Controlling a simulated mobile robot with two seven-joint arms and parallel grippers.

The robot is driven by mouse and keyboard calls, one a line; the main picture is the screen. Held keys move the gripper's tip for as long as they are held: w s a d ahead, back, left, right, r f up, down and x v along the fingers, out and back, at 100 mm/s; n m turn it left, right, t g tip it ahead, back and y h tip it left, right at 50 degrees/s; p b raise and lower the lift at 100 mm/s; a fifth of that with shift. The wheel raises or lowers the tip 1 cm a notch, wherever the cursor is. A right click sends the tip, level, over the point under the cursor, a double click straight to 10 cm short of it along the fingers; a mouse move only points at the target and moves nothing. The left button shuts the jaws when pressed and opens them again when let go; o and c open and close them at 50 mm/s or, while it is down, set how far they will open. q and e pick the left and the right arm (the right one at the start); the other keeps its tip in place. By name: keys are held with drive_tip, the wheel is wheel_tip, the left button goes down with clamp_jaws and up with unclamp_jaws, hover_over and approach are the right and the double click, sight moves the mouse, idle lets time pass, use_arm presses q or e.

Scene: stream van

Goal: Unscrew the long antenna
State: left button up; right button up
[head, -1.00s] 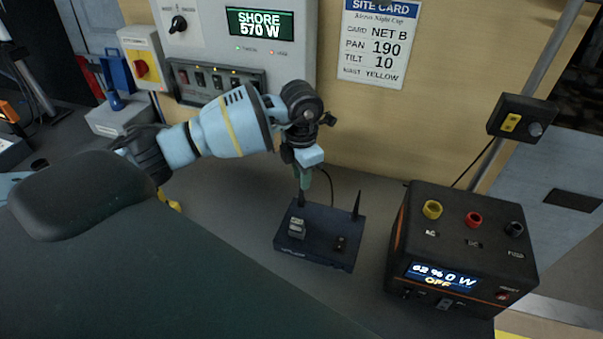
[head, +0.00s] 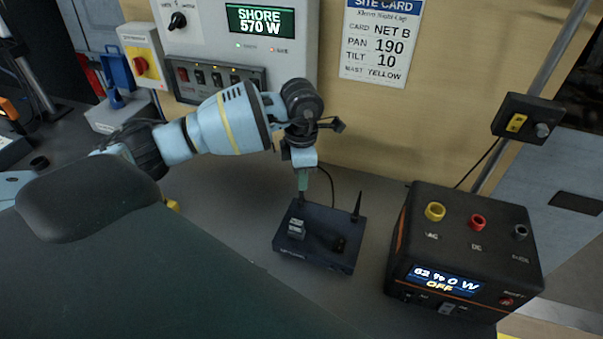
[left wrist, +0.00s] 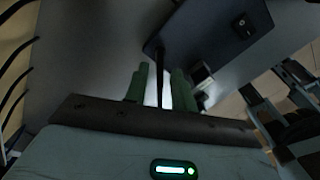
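A dark blue router box (head: 318,262) lies on the grey bench with an antenna at each back corner. The right antenna (head: 357,207) stands free and upright. The left antenna is mostly hidden by my left gripper (head: 302,184) in the head view, which points down over that corner. In the left wrist view, this antenna (left wrist: 160,78) shows as a thin dark rod between the green fingers of my left gripper (left wrist: 160,88). A gap shows on both sides of the rod, so the fingers look open around it. My right gripper is not in view.
A black power station (head: 462,250) stands right of the router, close to it. A wall panel with switches (head: 225,78) and a site card (head: 382,42) are behind. The bench left of the router is clear. My dark body part covers the lower left.

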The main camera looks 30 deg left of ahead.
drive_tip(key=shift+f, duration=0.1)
use_arm(q)
drive_tip(key=shift+m+b, duration=0.4)
drive_tip(key=shift+m, duration=1.5)
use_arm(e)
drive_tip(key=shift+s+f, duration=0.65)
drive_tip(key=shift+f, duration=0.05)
use_arm(q)
drive_tip(key=shift+m, duration=0.3)
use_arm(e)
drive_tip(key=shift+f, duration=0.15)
use_arm(q)
drive_tip(key=shift+m+b, duration=0.6)
drive_tip(key=shift+m, duration=1.1)
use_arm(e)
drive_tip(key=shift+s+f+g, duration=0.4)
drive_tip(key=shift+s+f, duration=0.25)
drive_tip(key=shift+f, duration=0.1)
use_arm(q)
clamp_jaws()
